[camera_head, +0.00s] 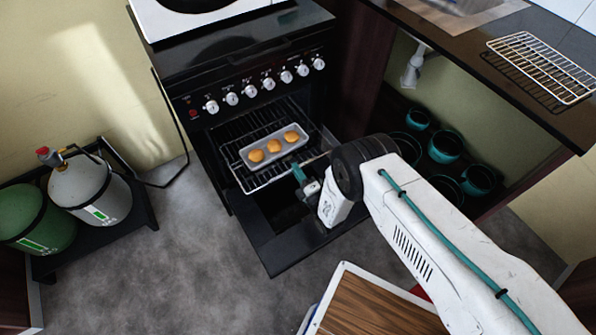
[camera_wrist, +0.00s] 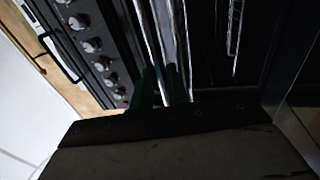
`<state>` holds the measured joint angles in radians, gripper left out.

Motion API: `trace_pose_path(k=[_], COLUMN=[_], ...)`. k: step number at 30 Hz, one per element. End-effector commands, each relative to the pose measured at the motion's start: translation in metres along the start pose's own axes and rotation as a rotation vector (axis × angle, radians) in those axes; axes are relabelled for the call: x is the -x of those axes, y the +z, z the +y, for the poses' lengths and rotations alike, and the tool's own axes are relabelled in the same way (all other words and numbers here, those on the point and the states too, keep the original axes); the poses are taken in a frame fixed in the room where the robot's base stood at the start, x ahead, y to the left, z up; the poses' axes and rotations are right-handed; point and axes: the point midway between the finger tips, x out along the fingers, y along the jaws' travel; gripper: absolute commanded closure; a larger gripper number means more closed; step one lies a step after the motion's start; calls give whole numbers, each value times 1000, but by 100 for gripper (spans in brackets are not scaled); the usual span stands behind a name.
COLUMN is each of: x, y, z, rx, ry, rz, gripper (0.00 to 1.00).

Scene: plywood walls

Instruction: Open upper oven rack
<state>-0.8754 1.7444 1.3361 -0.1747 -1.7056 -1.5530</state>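The upper oven rack (camera_head: 262,182) is a wire rack that sticks partly out of the oven over the lowered door (camera_head: 292,250). A grey tray (camera_head: 264,159) with three round buns lies on it. My gripper (camera_head: 300,174) is at the rack's front edge, toward its right side. In the wrist view my gripper's dark green fingers (camera_wrist: 162,92) sit close together, with the rack's bright metal bars (camera_wrist: 172,40) running down between them. The fingers look shut on the rack's front bar, though the contact is dark.
The oven's knob panel (camera_head: 262,88) is above the opening. Gas cylinders (camera_head: 92,190) stand at the left. A counter with a spare wire rack (camera_head: 541,67) and a shelf of teal pots (camera_head: 445,147) are at the right. A wooden-topped piece (camera_head: 375,305) stands in front; grey floor is free at left.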

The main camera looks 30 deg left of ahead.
Motion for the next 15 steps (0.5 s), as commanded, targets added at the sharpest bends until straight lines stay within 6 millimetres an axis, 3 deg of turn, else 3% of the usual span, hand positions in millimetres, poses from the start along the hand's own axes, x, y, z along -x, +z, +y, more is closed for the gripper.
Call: trace_pose_path(k=[5,15], x=[12,67], y=[0,2], z=[-1,-1], rx=[0,1], ry=[-2,-3], rz=[0,-3], gripper=[84,84])
